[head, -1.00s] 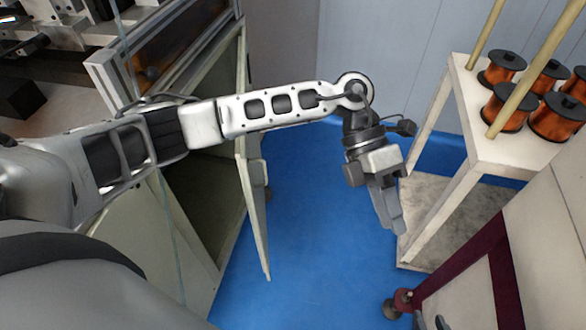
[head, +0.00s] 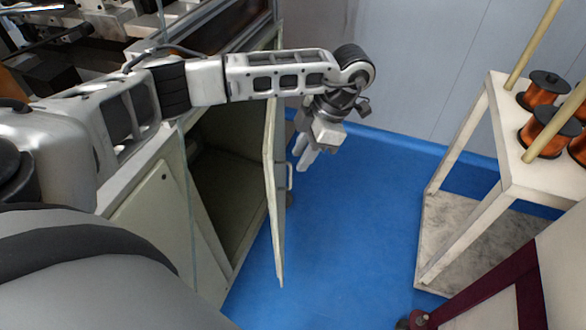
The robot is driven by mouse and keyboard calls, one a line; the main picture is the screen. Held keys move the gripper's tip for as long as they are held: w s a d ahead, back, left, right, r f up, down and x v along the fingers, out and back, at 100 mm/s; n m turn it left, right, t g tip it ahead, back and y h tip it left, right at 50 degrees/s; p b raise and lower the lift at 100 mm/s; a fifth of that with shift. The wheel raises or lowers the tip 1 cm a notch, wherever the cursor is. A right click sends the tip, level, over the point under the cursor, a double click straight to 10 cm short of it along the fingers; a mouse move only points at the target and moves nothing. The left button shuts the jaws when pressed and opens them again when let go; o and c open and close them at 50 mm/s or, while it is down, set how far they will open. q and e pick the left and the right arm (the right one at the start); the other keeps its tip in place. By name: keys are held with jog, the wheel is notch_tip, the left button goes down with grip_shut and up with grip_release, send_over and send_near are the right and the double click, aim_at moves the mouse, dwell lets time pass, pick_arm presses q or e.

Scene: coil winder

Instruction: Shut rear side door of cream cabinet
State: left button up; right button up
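The cream cabinet (head: 150,212) stands at the left under the machine. Its side door (head: 275,200) stands open, swung out from the cabinet, and I see it nearly edge-on. The dark inside of the cabinet (head: 232,170) shows behind it. A handle (head: 290,178) shows on the door's right face. My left arm reaches across above the door. My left gripper (head: 303,165) points down just to the right of the door, close to the handle; I cannot tell whether it touches. Its fingers look close together, but any gap is unclear. My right gripper is not in view.
A cream rack (head: 500,165) with several copper wire spools (head: 545,88) stands at the right. A white and maroon panel (head: 530,275) is at the lower right. The blue floor (head: 350,230) between cabinet and rack is clear. A grey wall (head: 430,60) closes the back.

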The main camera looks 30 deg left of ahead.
pick_arm(q)
jog(key=x, duration=0.5)
jog(key=shift+s+f, duration=0.1)
jog(key=shift+f, duration=0.25)
grip_shut()
